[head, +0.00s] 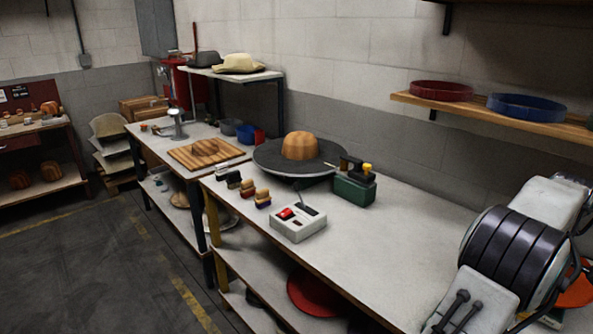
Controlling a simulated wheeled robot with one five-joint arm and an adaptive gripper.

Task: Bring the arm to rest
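My arm (515,258) shows at the lower right, a white and black jointed link over the right end of the workbench. My gripper cannot be made out clearly; the arm's end runs out of the picture at the lower right. Nothing held can be seen. The workbench top (370,235) stretches from the middle to the lower right. A dark round plate with a wooden hat block (300,146) stands on it toward the far end.
A control box with a red switch (298,223), a green box (355,189) and several small brushes stand on the bench. A wall shelf (480,108) holds red and blue rings. A red disc (312,293) lies below. The bench's middle right is clear, as is the floor left.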

